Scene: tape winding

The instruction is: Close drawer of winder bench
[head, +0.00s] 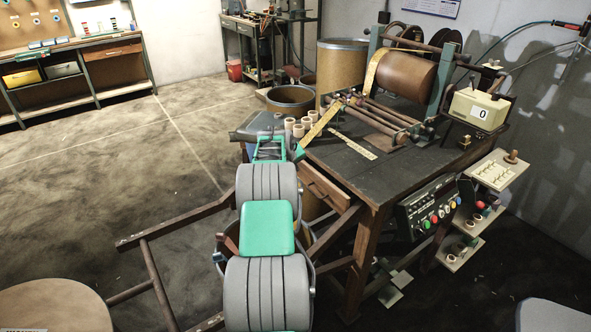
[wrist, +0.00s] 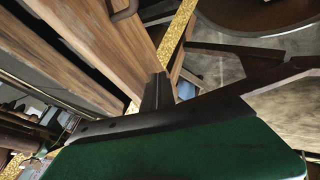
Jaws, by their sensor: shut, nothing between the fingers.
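The winder bench (head: 400,179) stands at the centre right in the head view, with a dark top and a wooden frame. A wooden drawer front (head: 326,191) with a dark handle shows below its top edge. My arm covers part of that side, so I cannot tell how far the drawer stands out. In the wrist view, wooden panels (wrist: 115,42) with a dark curved handle (wrist: 125,11) fill the upper left. My gripper (wrist: 158,92) is shut and empty, its dark fingertips close to the wood; contact is unclear. In the head view its fingers are hidden behind my arm.
A brown drum (head: 405,78), yellow tape and several small rolls (head: 299,126) are on or above the bench top. A control panel (head: 428,206) and small shelves (head: 495,170) hang at the right. A wooden frame (head: 150,270) stands at lower left. Open floor lies left.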

